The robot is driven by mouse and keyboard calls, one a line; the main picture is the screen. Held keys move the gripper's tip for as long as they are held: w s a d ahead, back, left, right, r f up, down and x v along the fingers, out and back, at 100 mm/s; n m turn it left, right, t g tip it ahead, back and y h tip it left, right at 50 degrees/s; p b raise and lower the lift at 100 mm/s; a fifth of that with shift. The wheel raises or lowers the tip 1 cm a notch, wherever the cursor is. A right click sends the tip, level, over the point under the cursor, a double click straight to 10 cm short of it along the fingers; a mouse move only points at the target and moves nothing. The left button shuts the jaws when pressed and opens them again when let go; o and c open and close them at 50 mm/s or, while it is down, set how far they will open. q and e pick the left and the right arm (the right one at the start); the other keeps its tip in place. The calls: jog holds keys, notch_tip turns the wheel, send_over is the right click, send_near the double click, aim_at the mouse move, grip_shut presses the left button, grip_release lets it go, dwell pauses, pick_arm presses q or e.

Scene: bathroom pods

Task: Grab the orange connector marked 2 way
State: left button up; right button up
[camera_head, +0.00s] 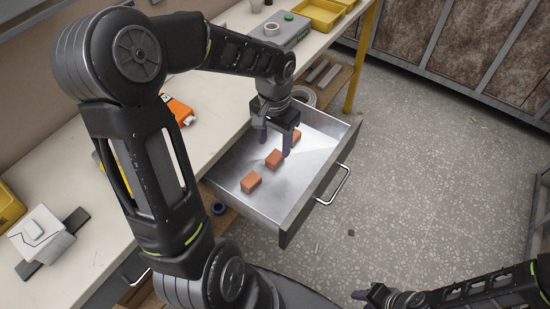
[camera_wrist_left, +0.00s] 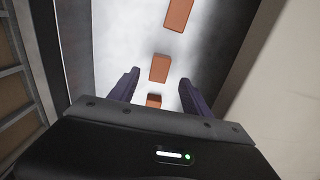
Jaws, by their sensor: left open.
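Three orange connectors lie in a row in the open metal drawer (camera_head: 318,170): a near one (camera_head: 251,182), a middle one (camera_head: 274,158) and a far one (camera_head: 296,137), partly hidden by my gripper. No markings are readable. My left gripper (camera_head: 275,146) is open and empty, pointing down over the drawer beside the middle and far connectors. In the left wrist view, one connector (camera_wrist_left: 154,100) shows between the fingers (camera_wrist_left: 158,77), another (camera_wrist_left: 160,68) just beyond the fingertips, and a third (camera_wrist_left: 178,15) at the top edge. My right gripper (camera_head: 370,294) is at the bottom, its jaws unclear.
The drawer's front with its handle (camera_head: 337,186) and its side walls surround the connectors. The workbench (camera_head: 215,128) beside it carries an orange device (camera_head: 180,110), a grey box (camera_head: 278,32) and yellow trays (camera_head: 322,13). The speckled floor (camera_head: 430,150) is largely clear.

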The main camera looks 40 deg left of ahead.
aim_at(275, 157)
pick_arm(q)
jog(key=shift+f, duration=2.6)
grip_shut()
